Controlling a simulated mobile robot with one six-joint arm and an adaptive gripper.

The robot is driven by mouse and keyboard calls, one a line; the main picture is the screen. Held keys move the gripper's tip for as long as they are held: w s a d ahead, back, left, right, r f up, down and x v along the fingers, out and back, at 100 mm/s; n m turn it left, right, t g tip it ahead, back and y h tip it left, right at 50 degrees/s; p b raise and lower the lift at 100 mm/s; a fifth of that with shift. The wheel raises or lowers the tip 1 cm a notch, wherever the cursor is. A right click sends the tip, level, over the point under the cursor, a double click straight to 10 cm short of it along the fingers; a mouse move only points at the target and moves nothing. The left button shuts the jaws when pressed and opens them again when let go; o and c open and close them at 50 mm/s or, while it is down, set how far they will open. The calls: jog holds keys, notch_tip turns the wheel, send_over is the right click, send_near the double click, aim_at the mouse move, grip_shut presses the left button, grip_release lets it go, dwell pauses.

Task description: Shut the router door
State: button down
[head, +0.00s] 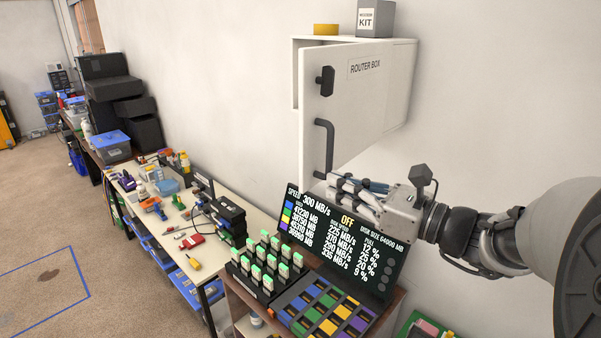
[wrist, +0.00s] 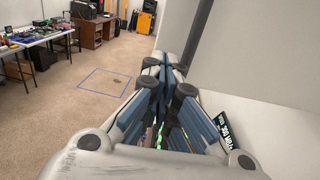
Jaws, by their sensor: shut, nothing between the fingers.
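The router door (head: 365,105) is a white panel labelled "ROUTER BOX" on the white wall box (head: 400,42). It stands ajar, its left edge swung out from the box. A dark bar handle (head: 325,150) and a black latch knob (head: 326,80) are on its left side.
A black screen (head: 345,235) stands below the door, close under my gripper. Several green-topped modules (head: 268,262) and a coloured grid tray (head: 325,308) are in front of it. A cluttered workbench (head: 235,205) is at the left. A kit box (head: 375,18) and yellow roll (head: 326,29) sit on top of the wall box.

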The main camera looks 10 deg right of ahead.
aim_at(306, 175)
jog(key=shift+x, duration=2.35)
jog(key=shift+w, duration=0.1)
